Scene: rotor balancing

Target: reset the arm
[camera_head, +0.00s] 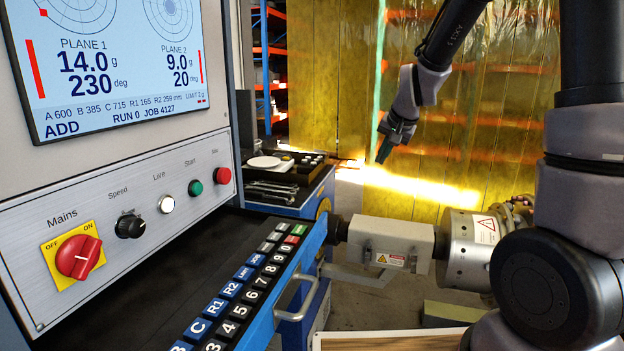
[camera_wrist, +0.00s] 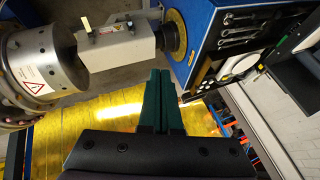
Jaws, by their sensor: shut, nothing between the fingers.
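My gripper (camera_head: 386,147) hangs at the end of my arm in the upper middle of the head view, above and behind the grey machine housing. Its two dark green fingers (camera_wrist: 161,100) point up the picture in the wrist view and lie side by side, shut and empty. The fingers touch nothing that I can see. In the wrist view they are below the grey housing (camera_wrist: 120,45) and left of the blue cabinet (camera_wrist: 215,75). My dark arm links fill the right side of the head view.
The balancing machine's screen (camera_head: 120,65) and control panel (camera_head: 130,215) stand at the left, with a keypad (camera_head: 245,290) in front. The grey drive housing (camera_head: 388,240) joins a metal cylinder (camera_head: 465,250). A tool cabinet (camera_head: 305,205) stands behind. A yellow curtain (camera_head: 330,70) hangs at the back.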

